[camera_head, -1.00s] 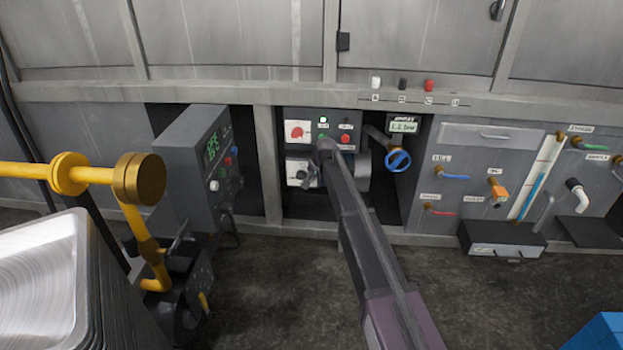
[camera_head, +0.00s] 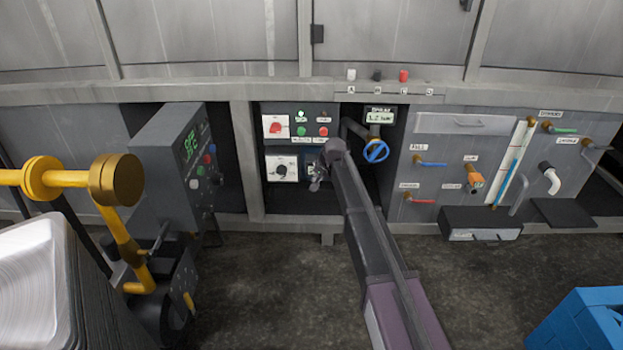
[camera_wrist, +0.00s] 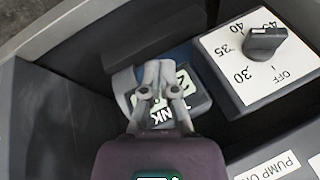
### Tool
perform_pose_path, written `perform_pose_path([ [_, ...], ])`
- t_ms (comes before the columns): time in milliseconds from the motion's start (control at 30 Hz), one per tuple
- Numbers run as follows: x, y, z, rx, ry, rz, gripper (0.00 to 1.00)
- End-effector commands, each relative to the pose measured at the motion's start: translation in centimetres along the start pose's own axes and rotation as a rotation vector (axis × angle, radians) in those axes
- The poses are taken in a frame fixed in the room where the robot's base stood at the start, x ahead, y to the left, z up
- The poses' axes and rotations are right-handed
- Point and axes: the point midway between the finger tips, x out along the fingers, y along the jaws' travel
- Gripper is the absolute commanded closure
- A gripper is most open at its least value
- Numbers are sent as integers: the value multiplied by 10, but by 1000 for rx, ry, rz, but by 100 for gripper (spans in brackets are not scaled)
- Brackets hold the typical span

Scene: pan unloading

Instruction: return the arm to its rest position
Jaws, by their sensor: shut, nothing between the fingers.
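My arm reaches from the bottom of the head view toward the control recess in the grey machine. My gripper (camera_head: 316,184) is at its far end, beside the lower right of the white dial panel (camera_head: 282,168). In the wrist view my gripper (camera_wrist: 158,78) is shut with its fingertips together and nothing between them. It is in front of a small dark block with a partly hidden white label ending in "NK" (camera_wrist: 186,118). I cannot tell whether the fingers touch it. The dial (camera_wrist: 265,42) with numbers and "OFF" is at the upper right.
A grey control box (camera_head: 170,150) and yellow pipe (camera_head: 60,178) stand at left, near a stack of metal trays (camera_head: 35,275). A blue handwheel (camera_head: 375,152) is right of my gripper. Valves and a blue crate (camera_head: 585,320) are farther right. The floor between is clear.

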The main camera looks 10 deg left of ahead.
Motion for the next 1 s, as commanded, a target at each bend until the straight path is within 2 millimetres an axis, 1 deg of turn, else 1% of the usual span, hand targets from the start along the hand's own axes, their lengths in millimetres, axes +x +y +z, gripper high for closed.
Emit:
perform_pose_path([
  [333,-1,1,1,-1,-1,1,100],
  [467,-12,11,5,-5,-5,13,100],
  [533,-23,22,10,-9,-10,27,100],
  [667,-55,53,26,-24,-29,64,100],
  [867,-123,119,65,-54,-78,148,100],
  [900,-138,133,74,-59,-92,166,100],
  [967,-160,152,89,-67,-112,191,100],
  [1000,-174,164,99,-73,-125,209,100],
])
